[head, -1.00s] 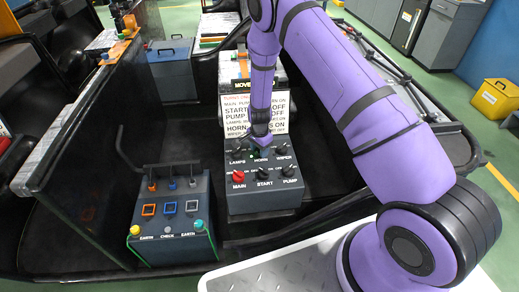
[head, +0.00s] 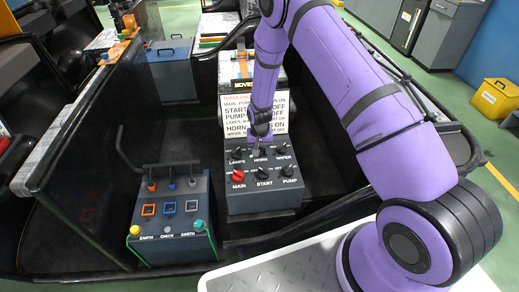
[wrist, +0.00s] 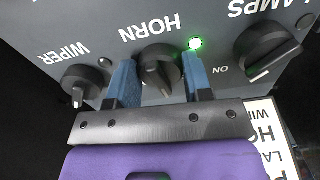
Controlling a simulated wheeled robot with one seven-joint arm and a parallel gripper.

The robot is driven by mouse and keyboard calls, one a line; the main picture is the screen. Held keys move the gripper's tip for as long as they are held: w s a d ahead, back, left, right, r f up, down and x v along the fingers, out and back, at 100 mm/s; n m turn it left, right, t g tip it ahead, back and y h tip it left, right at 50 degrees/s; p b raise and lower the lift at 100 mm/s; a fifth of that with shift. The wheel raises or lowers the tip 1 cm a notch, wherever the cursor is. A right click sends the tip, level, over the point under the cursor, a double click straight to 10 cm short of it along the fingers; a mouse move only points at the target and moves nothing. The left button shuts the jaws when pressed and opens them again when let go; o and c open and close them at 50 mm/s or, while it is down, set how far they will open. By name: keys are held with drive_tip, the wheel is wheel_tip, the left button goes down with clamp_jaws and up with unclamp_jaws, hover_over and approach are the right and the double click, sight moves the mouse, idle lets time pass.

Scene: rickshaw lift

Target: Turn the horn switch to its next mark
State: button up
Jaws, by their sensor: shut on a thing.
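The horn switch (wrist: 160,68) is a black round knob with a raised grip on the grey control box (head: 262,203); it also shows in the head view (head: 262,152) in the middle of the back row. My gripper (wrist: 158,74) has its two blue fingers on either side of the knob and is shut on it. A green light (wrist: 195,43) glows beside the knob, near the word ON. The fingers hide part of the panel around the knob, and I cannot tell exactly which mark it points at.
The wiper knob (wrist: 86,84) and lamps knob (wrist: 266,50) flank the horn switch closely. The front row holds a red main knob (head: 238,176), start and pump. A white instruction sign (head: 236,112) stands behind the box. A second switch box (head: 170,229) stands to the left.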

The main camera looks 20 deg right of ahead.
sight(260, 148)
drive_tip(key=n, duration=0.3)
drive_tip(key=shift+n, duration=2.3)
drive_tip(key=o, duration=0.9)
wheel_tip(260, 148, up, 11)
drive_tip(key=shift+f, duration=0.1)
